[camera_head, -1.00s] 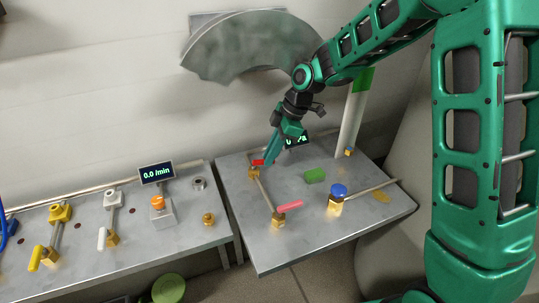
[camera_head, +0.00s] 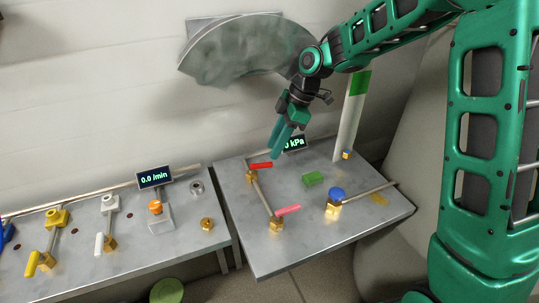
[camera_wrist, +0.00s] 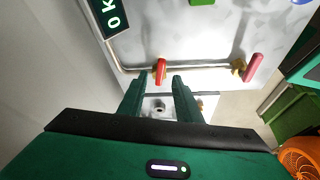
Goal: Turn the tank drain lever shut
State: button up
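A red lever (camera_head: 261,166) sits on a brass valve (camera_head: 251,178) at the left back of the right-hand table; it also shows in the wrist view (camera_wrist: 160,70). A pink lever (camera_head: 288,210) is on another brass valve (camera_head: 276,224) nearer the front, joined by a pipe; the wrist view shows it at the right (camera_wrist: 253,67). No label shows which one is the tank drain lever. My gripper (camera_head: 275,156) points down just above and right of the red lever. In the wrist view its fingers (camera_wrist: 157,86) are apart with nothing held, and the red lever lies beyond their tips.
A kPa display (camera_head: 294,143) stands behind my gripper, partly covered by it. A white column with a green band (camera_head: 352,115), a green block (camera_head: 313,179) and a blue-knobbed valve (camera_head: 337,193) stand to the right. The left table holds yellow and white levers and a 0.0 /min display (camera_head: 155,177).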

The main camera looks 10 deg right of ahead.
jog(key=shift+v, duration=2.8)
jog(key=o, duration=0.8)
jog(key=shift+f, duration=0.1)
jog(key=shift+o, duration=1.3)
jog(key=shift+s+a+m, duration=0.1)
jog(key=shift+a+m, duration=0.25)
jog(key=shift+m, duration=0.05)
jog(key=m+t+h, duration=0.4)
jog(key=m+t, duration=0.1)
jog(key=m, duration=1.2)
send_near(262, 164)
jog(key=x, duration=0.7)
jog(key=shift+f, duration=0.35)
